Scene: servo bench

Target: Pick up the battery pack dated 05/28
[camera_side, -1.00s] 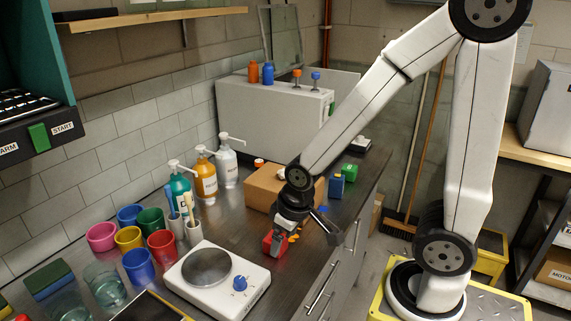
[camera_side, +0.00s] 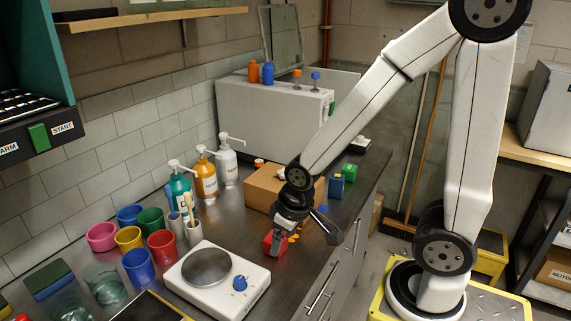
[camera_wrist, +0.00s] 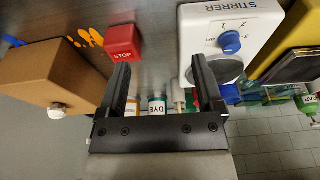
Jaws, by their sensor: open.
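No date 05/28 can be read in either view, and I cannot tell which object is the battery pack. In the side view, a small blue block (camera_side: 336,186) and a green block (camera_side: 350,172) stand on the bench behind my gripper, with no readable writing. My gripper (camera_side: 300,232) is over the bench beside a red block (camera_side: 273,243). In the wrist view the fingers of my gripper (camera_wrist: 161,66) are spread apart with nothing between them. The red block reads STOP in the wrist view (camera_wrist: 123,42) and lies beyond the fingers.
A cardboard box (camera_side: 268,184) stands just behind my gripper. A white stirrer (camera_side: 222,294) is at the front left. Small orange pieces (camera_wrist: 88,38) lie near the red block. Pump bottles (camera_side: 206,178) and coloured cups (camera_side: 161,246) line the left side.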

